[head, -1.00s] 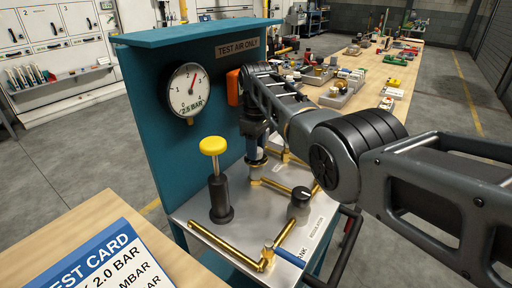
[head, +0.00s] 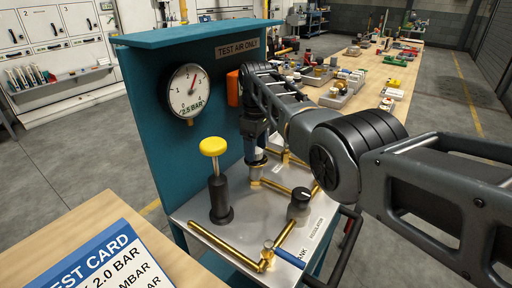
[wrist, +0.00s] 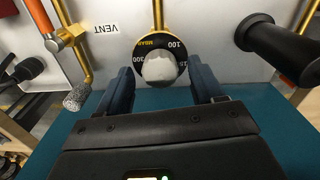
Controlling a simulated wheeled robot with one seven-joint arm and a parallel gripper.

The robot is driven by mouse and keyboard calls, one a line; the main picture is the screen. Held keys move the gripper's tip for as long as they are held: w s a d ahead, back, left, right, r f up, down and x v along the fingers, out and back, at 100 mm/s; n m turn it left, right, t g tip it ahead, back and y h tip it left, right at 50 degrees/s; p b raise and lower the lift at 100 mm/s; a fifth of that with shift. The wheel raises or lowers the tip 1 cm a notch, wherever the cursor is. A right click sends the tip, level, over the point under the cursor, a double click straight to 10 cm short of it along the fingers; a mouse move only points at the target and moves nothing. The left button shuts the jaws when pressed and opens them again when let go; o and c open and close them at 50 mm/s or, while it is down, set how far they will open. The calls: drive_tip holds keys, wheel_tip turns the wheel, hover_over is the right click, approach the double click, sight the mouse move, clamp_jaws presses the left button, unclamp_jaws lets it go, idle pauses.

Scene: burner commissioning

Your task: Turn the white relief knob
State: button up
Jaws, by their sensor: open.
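The white relief knob (wrist: 158,71) shows in the wrist view at the middle of a black dial (wrist: 170,46) marked in mbar. My gripper (wrist: 161,76) is open, with one dark blue finger on each side of the knob. A gap shows between the knob and each finger, so I see no contact. In the head view my gripper (head: 257,146) points down over the back of the bench's metal top (head: 202,230). The knob is hidden there by the gripper and arm.
A yellow-capped black plunger (head: 213,147), a black regulator knob (head: 299,197) and brass pipes stand on the metal top. A pressure gauge (head: 188,92) is on the teal back panel (head: 150,130). A VENT label (wrist: 98,28) and mesh-tipped pipe (wrist: 77,97) are left in the wrist view.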

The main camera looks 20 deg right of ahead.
wheel_tip(320, 180, up, 7)
drive_tip(key=shift+r, duration=0.2)
idle(0.6)
